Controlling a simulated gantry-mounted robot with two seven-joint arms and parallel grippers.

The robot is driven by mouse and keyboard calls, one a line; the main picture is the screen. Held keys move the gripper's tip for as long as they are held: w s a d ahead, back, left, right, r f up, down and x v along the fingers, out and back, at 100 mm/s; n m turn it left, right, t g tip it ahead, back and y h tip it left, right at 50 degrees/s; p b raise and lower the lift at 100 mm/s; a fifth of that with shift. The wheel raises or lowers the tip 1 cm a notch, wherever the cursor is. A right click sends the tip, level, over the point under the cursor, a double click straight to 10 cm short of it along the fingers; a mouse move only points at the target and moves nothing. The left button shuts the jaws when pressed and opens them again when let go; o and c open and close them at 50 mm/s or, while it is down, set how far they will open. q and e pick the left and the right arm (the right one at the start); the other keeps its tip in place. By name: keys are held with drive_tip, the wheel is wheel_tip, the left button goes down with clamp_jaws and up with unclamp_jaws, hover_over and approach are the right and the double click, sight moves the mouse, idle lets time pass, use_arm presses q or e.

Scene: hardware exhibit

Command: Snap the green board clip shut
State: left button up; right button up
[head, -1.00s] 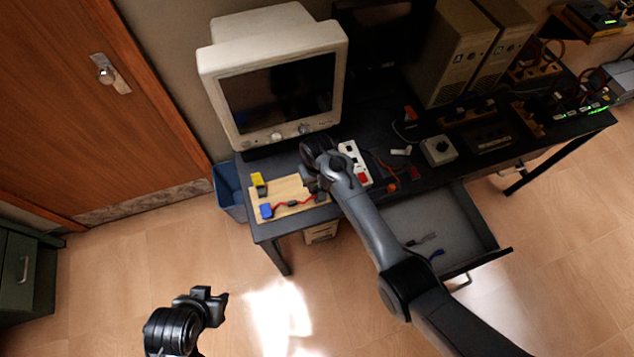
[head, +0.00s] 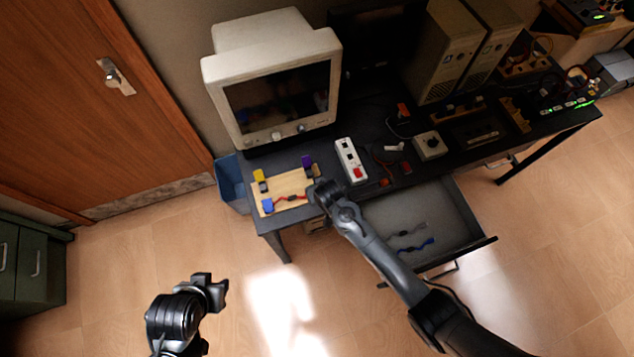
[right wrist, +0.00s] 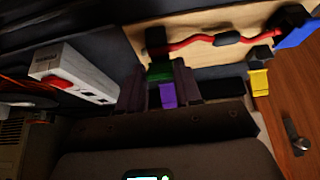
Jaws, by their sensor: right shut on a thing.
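The wooden board (head: 283,183) lies on the left end of the dark desk. The green board clip (right wrist: 159,72) shows in the right wrist view between my right gripper's (right wrist: 160,70) fingertips, which are shut on it. A purple clip (right wrist: 168,95) sits just beside it, nearer that camera. In the head view my right gripper (head: 322,190) is at the board's right front corner and hides the green clip; the purple clip (head: 308,162) stands behind it. Whether the clip's lid is fully down is too small to tell. My left gripper (head: 215,290) is over the floor, away from the desk.
The board also carries a yellow clip (head: 259,175), a blue clip (head: 267,205) and a red cable (head: 292,198). A white power strip (head: 351,160) lies right of the board, a monitor (head: 272,80) behind. An open drawer (head: 445,215) juts out under my right arm.

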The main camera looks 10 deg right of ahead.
drive_tip(key=shift+s+f+t, duration=0.15)
drive_tip(key=shift+s+t, duration=0.05)
drive_tip(key=shift+t, duration=0.2)
drive_tip(key=o, duration=1)
drive_tip(key=shift+o, duration=0.2)
drive_tip(key=p+v, duration=0.1)
drive_tip(key=v, duration=0.9)
drive_tip(key=shift+s+d+r, duration=0.2)
drive_tip(key=shift+s, duration=0.1)
